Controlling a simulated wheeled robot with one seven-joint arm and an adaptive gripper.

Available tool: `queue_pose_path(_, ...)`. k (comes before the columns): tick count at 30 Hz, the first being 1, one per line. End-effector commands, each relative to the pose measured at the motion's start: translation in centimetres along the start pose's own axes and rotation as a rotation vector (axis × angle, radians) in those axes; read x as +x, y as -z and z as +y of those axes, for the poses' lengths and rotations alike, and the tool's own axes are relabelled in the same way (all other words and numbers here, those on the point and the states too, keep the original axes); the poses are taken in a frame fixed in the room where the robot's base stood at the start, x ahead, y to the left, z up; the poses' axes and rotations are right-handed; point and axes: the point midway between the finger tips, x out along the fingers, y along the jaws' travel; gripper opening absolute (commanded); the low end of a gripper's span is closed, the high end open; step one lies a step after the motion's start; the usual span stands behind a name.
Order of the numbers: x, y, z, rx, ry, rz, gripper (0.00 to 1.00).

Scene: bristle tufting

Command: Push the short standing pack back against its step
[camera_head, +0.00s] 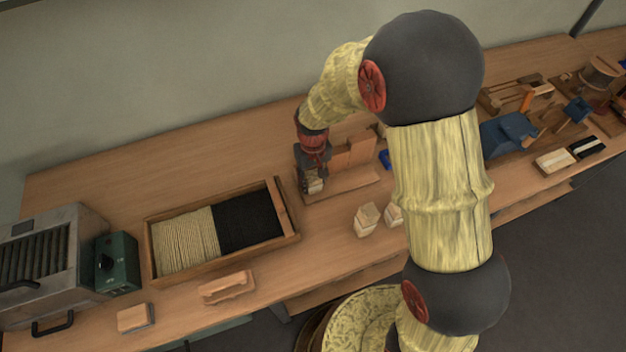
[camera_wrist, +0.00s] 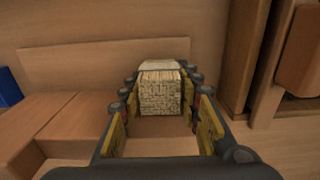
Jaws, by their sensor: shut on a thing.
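The short pack (camera_wrist: 160,92) is a pale bundle of bristles with a dark band near its top. It stands upright between the two fingers of my gripper (camera_wrist: 160,88), which are shut on it. In the head view, my gripper (camera_head: 313,176) points down at the left end of the stepped wooden fixture (camera_head: 343,184), and the pack (camera_head: 316,187) shows partly below it. In the wrist view, a low wooden wall (camera_wrist: 85,62) of the fixture runs behind the pack. I cannot tell whether the pack touches its step.
Two pale blocks (camera_head: 366,219) stand in front of the fixture. A wooden tray (camera_head: 163,281) of light and black bristles lies to the left. A small blue object (camera_head: 385,159) is at the fixture's right. Bare bench (camera_head: 215,150) lies behind the tray.

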Motion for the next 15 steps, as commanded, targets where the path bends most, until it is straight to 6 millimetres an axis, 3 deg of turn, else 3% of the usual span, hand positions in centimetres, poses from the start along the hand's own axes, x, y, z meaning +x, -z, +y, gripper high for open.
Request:
queue_pose_path(1,-0.07,0.29,0.0,0.0,0.0,0.007,0.08)
queue_pose_path(2,-0.07,0.3,0.0,0.0,0.0,0.008,0.34)
queue_pose_path(12,-0.17,0.46,-0.06,0.0,0.001,0.011,0.54)
queue_pose_path(15,-0.21,0.5,-0.09,0.0,0.001,0.013,0.55)
